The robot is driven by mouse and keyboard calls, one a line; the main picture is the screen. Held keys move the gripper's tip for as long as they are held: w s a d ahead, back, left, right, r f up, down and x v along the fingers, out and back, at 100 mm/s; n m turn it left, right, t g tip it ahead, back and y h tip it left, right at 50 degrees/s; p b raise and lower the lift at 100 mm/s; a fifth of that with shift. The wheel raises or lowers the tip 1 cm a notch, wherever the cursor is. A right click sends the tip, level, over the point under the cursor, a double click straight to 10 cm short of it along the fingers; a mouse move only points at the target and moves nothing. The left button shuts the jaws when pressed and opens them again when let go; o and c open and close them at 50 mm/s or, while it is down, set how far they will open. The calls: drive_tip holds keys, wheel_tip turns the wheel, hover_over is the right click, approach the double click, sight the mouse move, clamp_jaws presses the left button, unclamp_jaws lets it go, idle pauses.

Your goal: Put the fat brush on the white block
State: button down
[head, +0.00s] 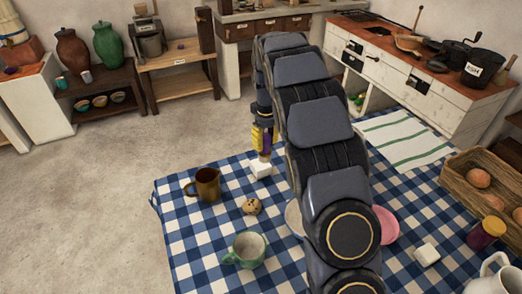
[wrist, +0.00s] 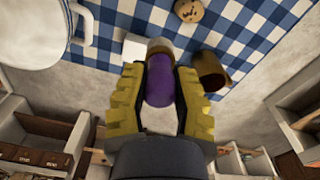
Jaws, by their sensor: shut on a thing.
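My gripper (head: 262,138) is shut on the fat brush, low over the far part of the checked cloth. The brush has a purple handle (wrist: 160,82) between the yellow finger pads (wrist: 153,100) and a brownish end pointing down. In the head view only a little of the brush (head: 266,152) shows below the fingers. A white block (head: 260,170) lies on the cloth close by the brush's lower end. I cannot tell whether brush and block touch.
A brown mug (head: 206,185) stands left of the block, with a round speckled cookie (head: 251,206) and a green cup (head: 246,249) nearer. A second white block (head: 427,254) lies at right, near a jar (head: 486,232) and a wooden crate (head: 462,180). My arm hides the table's middle.

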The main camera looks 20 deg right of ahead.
drive_tip(key=shift+w+d+f, duration=0.45)
drive_tip(key=shift+w+f, duration=1.05)
drive_tip(key=shift+f, duration=0.3)
drive_tip(key=shift+w+d+f, duration=0.5)
drive_tip(key=shift+w+f, duration=1.05)
drive_tip(key=shift+f, duration=0.3)
drive_tip(key=shift+w+d+f, duration=0.45)
drive_tip(key=shift+w+f, duration=1.05)
drive_tip(key=shift+f, duration=0.3)
drive_tip(key=shift+f, duration=0.15)
drive_tip(key=c, duration=1)
unclamp_jaws()
drive_tip(key=shift+o, duration=0.2)
wheel_tip(320, 180, up, 12)
